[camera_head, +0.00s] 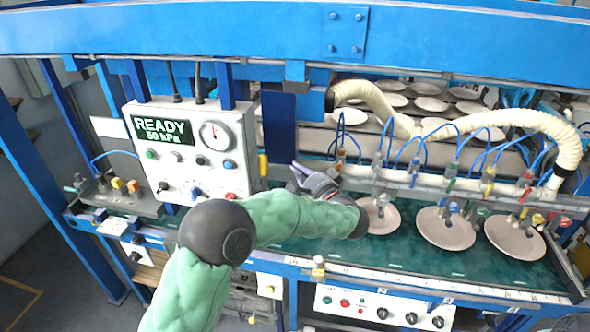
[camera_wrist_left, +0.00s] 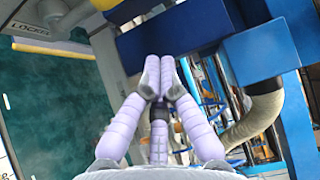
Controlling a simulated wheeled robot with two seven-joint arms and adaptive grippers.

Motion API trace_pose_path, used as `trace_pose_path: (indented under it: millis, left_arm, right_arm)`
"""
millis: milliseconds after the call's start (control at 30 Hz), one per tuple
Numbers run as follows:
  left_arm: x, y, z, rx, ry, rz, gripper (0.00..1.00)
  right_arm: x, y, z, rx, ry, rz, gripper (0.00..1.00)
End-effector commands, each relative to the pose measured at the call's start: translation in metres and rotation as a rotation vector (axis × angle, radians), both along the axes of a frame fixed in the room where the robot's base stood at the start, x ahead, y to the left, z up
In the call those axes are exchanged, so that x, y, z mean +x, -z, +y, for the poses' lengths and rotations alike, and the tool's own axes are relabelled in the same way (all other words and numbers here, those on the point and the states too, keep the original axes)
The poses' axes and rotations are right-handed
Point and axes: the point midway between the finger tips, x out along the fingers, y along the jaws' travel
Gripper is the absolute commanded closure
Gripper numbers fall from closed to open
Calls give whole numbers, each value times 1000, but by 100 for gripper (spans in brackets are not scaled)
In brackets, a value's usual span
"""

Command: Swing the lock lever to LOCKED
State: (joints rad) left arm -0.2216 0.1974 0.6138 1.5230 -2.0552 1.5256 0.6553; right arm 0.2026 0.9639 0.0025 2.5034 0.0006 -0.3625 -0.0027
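A small upright yellow grip (camera_head: 263,165), which looks like the lock lever's handle, stands by the right edge of the control panel. In the left wrist view a yellow bar (camera_wrist_left: 45,48) lies at the upper left, beside a label (camera_wrist_left: 30,26) that seems to read LOCKED. I cannot tell which way the lever points. My left gripper (camera_head: 296,172) is just right of the yellow grip and apart from it. Its purple fingers (camera_wrist_left: 160,72) are drawn together with nothing visible between them. My right gripper is not in view.
The control panel (camera_head: 182,150) reads READY, 50 kPa. A blue beam (camera_head: 230,32) crosses above, and a blue block (camera_wrist_left: 253,52) is close to the fingers. A cream hose (camera_head: 490,122) and several plates, one (camera_head: 446,228) on the green bed (camera_head: 400,255), lie to the right.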

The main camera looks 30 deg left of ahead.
Motion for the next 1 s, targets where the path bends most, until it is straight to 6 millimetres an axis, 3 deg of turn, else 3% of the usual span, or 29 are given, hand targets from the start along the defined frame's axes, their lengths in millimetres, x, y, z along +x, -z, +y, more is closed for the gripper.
trace_pose_path:
  millis: [433, 700, 1000]
  left_arm:
    - [42, -2, 68, -1, -4, -1, 100]
    - [12, -1, 72, 0, 1, 0, 100]
    - [3, -1, 74, 0, 0, 0, 100]
  right_arm:
    - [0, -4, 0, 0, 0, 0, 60]
    - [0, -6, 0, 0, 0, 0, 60]
    - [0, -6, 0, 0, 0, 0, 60]
